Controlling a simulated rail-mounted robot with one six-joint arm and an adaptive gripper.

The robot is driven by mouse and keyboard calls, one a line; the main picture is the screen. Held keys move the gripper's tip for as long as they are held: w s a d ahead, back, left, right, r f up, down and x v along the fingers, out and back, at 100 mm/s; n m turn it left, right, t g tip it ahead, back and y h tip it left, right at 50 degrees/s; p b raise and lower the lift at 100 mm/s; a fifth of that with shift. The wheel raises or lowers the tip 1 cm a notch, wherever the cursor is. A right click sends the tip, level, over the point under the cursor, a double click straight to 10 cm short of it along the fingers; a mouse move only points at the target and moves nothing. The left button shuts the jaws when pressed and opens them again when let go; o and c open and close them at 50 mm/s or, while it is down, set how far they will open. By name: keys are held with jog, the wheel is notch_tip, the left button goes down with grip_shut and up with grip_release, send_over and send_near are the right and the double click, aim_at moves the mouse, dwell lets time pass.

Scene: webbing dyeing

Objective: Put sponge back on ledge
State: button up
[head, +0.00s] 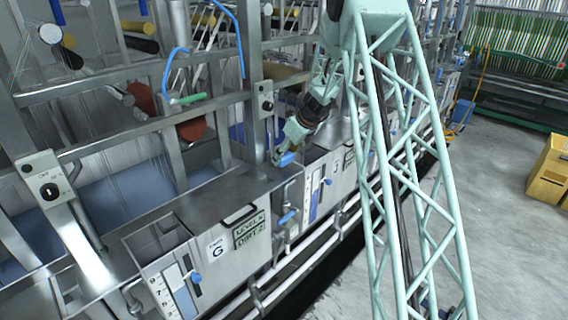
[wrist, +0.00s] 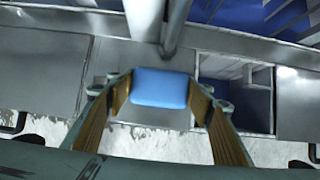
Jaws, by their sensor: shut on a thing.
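The blue sponge (wrist: 160,88) is between the fingertips of my gripper (wrist: 161,94) in the wrist view, gripped from both sides. In the head view the sponge (head: 287,159) is a small blue patch at the end of my gripper (head: 281,153), beside the front of the machine. The grey metal ledge (head: 240,186) runs along the top front of the tanks, close to the sponge. In the wrist view the ledge surface (wrist: 128,58) lies behind the sponge. I cannot tell whether the sponge touches it.
A metal post (wrist: 172,30) rises just beyond the sponge in the wrist view. An open compartment (wrist: 236,88) is to the right of it. Gauge panels with blue handles (head: 316,190) and white pipes (head: 290,262) line the front. Open concrete floor (head: 497,200) is on the right.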

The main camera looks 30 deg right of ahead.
jog(key=shift+f, duration=1.65)
jog(key=shift+f+b, duration=0.15)
jog(key=shift+b, duration=0.15)
jog(key=o, duration=0.8)
jog(key=shift+r, duration=0.2)
jog(key=shift+s+r, duration=0.1)
jog(key=shift+r, duration=0.05)
jog(key=p+v, duration=0.1)
jog(key=v, duration=1)
jog(key=shift+s+r, duration=0.25)
